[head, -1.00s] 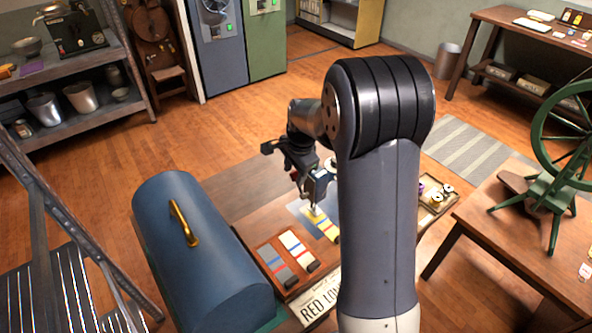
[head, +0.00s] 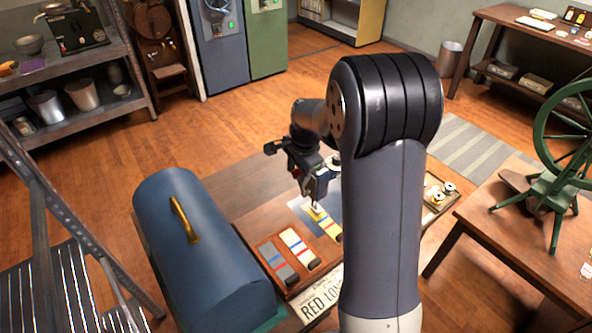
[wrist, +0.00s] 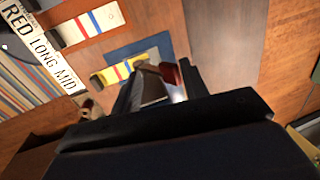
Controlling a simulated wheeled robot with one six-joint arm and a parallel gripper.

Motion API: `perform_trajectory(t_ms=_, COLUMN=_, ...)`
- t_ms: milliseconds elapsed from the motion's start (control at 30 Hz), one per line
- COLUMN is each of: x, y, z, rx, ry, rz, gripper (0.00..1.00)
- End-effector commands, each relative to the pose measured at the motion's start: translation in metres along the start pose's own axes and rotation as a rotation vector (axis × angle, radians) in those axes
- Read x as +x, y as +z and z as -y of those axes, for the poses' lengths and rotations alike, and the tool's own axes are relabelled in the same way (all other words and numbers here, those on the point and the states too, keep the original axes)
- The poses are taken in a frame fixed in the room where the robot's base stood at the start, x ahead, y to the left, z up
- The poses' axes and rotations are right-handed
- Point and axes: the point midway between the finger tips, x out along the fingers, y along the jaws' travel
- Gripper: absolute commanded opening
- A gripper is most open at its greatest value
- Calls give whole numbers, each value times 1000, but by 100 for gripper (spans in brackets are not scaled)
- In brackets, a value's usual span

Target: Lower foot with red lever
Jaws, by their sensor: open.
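In the wrist view a red lever (wrist: 171,74) stands beside a grey metal part (wrist: 153,86), between the dark fingers of my gripper (wrist: 158,92). The fingers are apart; I cannot tell whether either touches the lever. In the head view my gripper (head: 316,186) hangs over the work table, just above a yellow strip (head: 328,225) with coloured bands. The strip also shows in the wrist view (wrist: 112,74). The foot itself is hidden or too small to tell, as is its height.
A blue domed case (head: 215,255) with a gold handle stands left of the strips. Grey and cream strips (head: 299,248) lie in a wooden tray. A sign (head: 322,292) lies in front. Spools (head: 437,195) sit at right, and a green wheel (head: 560,130) stands on another table.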

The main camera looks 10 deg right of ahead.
Motion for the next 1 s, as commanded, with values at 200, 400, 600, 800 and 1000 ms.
perform_trajectory(t_ms=200, x=-3, y=0, z=-5, rx=1, ry=0, rz=0, gripper=42)
perform_trajectory(t_ms=400, x=-7, y=-1, z=-14, rx=2, ry=1, rz=0, gripper=42)
perform_trajectory(t_ms=600, x=-10, y=0, z=-21, rx=2, ry=1, rz=0, gripper=42)
perform_trajectory(t_ms=800, x=-10, y=0, z=-27, rx=1, ry=1, rz=0, gripper=42)
perform_trajectory(t_ms=1000, x=-11, y=0, z=-36, rx=1, ry=1, rz=0, gripper=42)
